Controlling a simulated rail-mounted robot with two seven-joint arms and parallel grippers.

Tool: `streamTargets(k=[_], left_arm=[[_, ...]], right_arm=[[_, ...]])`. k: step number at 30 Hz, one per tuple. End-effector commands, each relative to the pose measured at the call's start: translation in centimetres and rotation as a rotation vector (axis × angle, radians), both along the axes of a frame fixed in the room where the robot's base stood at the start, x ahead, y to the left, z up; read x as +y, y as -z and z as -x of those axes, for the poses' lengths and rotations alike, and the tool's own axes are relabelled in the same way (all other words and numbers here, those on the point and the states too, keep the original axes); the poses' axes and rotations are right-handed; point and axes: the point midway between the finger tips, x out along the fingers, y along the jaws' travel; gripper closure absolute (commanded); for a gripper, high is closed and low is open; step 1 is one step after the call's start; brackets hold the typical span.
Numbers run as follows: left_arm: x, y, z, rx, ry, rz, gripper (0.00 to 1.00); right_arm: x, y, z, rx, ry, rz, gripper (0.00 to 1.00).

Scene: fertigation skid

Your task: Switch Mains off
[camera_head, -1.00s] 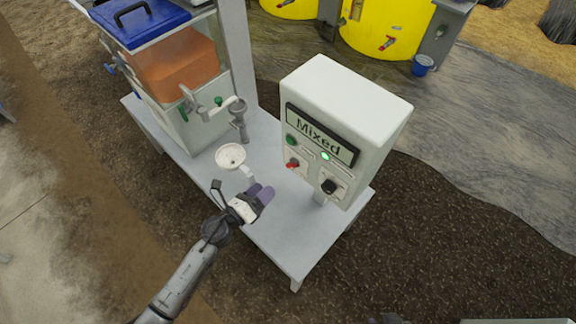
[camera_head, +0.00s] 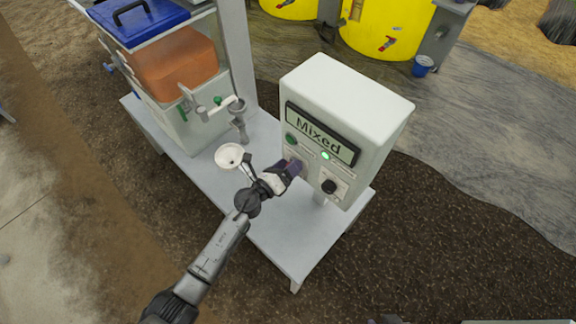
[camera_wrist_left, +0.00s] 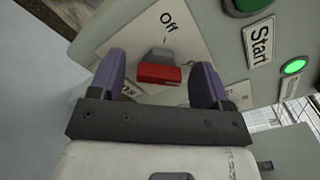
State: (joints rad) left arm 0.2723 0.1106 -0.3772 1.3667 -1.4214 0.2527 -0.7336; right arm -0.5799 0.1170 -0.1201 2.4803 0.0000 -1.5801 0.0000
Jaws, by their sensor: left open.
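The white control box (camera_head: 345,100) has a display reading "Mixed". Its red-handled switch (camera_wrist_left: 160,72) shows in the left wrist view, on a pale plate with the word "Off" above it; the red end lies on the side away from that word. Another label by it is partly hidden. My left gripper (camera_head: 297,168) is at the box's lower left front and hides this switch in the head view. In the left wrist view its purple fingers (camera_wrist_left: 160,85) are open, one on each side of the red handle; I cannot tell whether they touch it. A dark tip at the head view's bottom edge may be my right gripper (camera_head: 384,320).
A green Start button (camera_wrist_left: 250,4) and lit green lamp (camera_wrist_left: 294,66) are close by the switch. A black knob (camera_head: 330,186) is lower right on the box.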

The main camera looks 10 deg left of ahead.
Motion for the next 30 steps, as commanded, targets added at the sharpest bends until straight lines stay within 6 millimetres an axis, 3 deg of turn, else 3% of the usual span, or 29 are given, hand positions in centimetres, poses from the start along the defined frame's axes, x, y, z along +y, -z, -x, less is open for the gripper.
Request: streamTargets(k=[5, 20, 30], left_arm=[[0.02, -0.01, 0.0, 0.0, 0.0, 0.0, 0.31], [0.03, -0.01, 0.02, 0.0, 0.0, 0.0, 0.79], [0.05, -0.1, 0.0, 0.038, -0.001, 0.055, 0.79]], right_arm=[[-0.17, 0.01, 0.01, 0.0, -0.004, 0.007, 0.57], [-0.16, 0.02, 0.01, 0.0, -0.004, 0.005, 0.57], [0.05, -0.48, 0.01, 0.0, 0.002, -0.002, 0.57]])
